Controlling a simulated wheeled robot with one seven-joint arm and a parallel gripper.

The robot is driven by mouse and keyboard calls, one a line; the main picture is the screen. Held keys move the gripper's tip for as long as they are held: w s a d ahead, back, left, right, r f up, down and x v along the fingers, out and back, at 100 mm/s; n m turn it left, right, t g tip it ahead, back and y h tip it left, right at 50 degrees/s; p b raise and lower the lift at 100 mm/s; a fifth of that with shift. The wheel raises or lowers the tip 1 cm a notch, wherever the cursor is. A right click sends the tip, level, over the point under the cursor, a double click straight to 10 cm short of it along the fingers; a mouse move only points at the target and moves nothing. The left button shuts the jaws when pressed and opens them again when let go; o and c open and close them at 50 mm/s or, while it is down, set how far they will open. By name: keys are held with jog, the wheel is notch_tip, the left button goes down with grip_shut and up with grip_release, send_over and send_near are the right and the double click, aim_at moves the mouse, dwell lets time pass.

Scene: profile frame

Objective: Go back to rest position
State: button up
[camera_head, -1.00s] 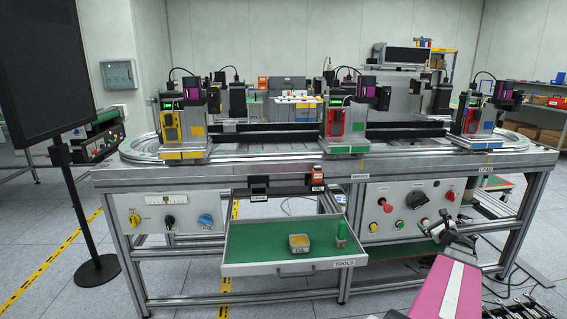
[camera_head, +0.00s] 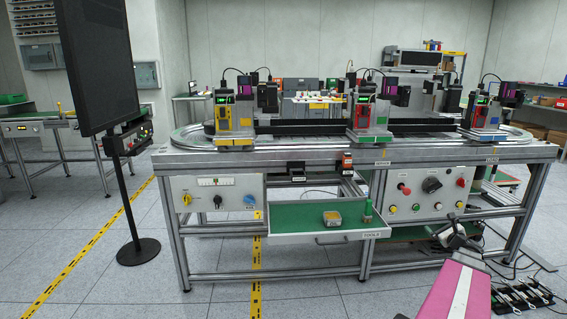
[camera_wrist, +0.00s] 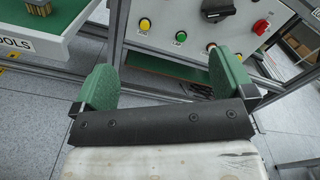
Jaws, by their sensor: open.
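My gripper (camera_wrist: 165,85) is open and empty in the wrist view, with its two green fingers spread apart. Behind the gap are the front frame of the workbench and the floor. In the head view, my gripper (camera_head: 455,235) shows at the lower right, in front of the bench's right half. My pink and white arm link reaches up to it from the bottom edge. The gripper looks clear of the bench, though the exact distance cannot be told.
The tools drawer (camera_head: 285,216) stands open, with a small container (camera_head: 332,218) and a green item (camera_head: 367,210) inside. The control panel (camera_head: 427,192) has knobs and buttons. A black screen stand (camera_head: 130,215) is at the left. Several tools (camera_head: 522,295) lie at the lower right. Open floor lies in front.

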jog(key=a+f+n+g+y, duration=0.25)
jog(key=a+n, duration=0.25)
jog(key=a, duration=0.5)
jog(key=a+f+n+g+y, duration=0.15)
jog(key=a+n+g, duration=0.25)
jog(key=a, duration=0.5)
jog(key=a+f+n+g+y, duration=0.25)
jog(key=a+n, duration=0.25)
jog(key=a, duration=0.5)
jog(key=s+a+f+n+g+h, duration=0.3)
jog(key=s+a+n+g+h, duration=0.1)
jog(key=s+a+n, duration=0.3)
jog(key=s+a+f+n+g+h, duration=0.3)
jog(key=s+a+n+g+h, duration=0.1)
jog(key=s+a+n, duration=0.3)
jog(key=shift+s+a+n+g, duration=0.35)
jog(key=shift+a+n+g, duration=0.15)
jog(key=shift+a, duration=0.5)
